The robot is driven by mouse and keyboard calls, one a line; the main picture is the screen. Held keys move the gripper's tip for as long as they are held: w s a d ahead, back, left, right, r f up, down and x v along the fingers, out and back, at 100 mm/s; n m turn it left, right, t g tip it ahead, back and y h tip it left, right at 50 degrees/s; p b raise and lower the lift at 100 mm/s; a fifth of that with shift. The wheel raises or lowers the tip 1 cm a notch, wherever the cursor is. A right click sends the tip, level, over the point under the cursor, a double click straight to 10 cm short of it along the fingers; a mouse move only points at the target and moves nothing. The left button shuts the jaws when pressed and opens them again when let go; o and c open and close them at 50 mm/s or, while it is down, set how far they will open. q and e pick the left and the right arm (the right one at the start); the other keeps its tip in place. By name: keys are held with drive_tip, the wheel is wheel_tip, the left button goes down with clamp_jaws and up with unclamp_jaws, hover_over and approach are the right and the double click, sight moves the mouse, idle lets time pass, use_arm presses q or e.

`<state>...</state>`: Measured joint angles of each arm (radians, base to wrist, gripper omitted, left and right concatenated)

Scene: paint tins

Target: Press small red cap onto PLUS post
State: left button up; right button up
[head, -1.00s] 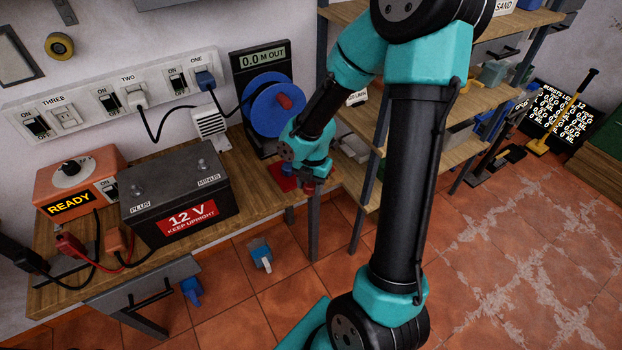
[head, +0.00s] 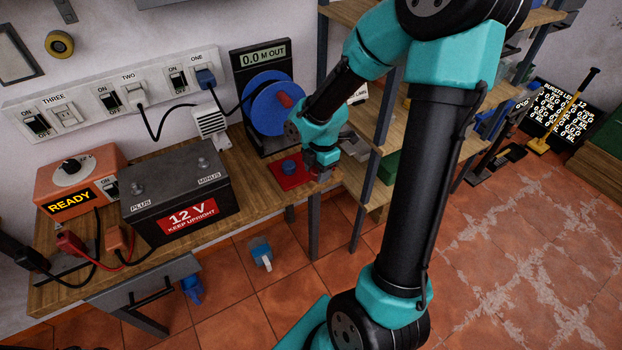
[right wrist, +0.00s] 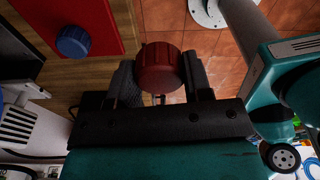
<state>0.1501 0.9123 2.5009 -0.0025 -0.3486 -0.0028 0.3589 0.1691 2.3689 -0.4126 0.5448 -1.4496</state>
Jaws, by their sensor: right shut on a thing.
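The small red cap (right wrist: 161,68) is held between the two fingers of my right gripper (right wrist: 160,84) in the right wrist view. My right gripper (head: 323,172) is at the right end of the bench in the head view, beside the red mat (head: 300,180); the cap is hard to make out there. The battery (head: 180,198) stands upright on the bench, with the bare PLUS post (head: 137,188) on its top left and the MINUS post (head: 203,163) on its top right. My left gripper is not in view.
A blue cap (head: 289,166) sits on the red mat, and also shows in the right wrist view (right wrist: 73,41). A blue reel (head: 268,105) stands behind. Left of the battery are an orange READY box (head: 80,182) and clamps with leads. Shelves (head: 375,150) stand right.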

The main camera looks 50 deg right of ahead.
drive_tip(key=s+d+r+m+h, duration=0.1)
drive_tip(key=s+d+r+m, duration=0.2)
drive_tip(key=r+m, duration=0.5)
drive_tip(key=s+d+r+m+h, duration=0.1)
drive_tip(key=s+d+r+m, duration=0.2)
drive_tip(key=m, duration=1.3)
drive_tip(key=shift+d+r+t, duration=0.4)
drive_tip(key=shift+d+r, duration=1.1)
drive_tip(key=shift+r, duration=1.55)
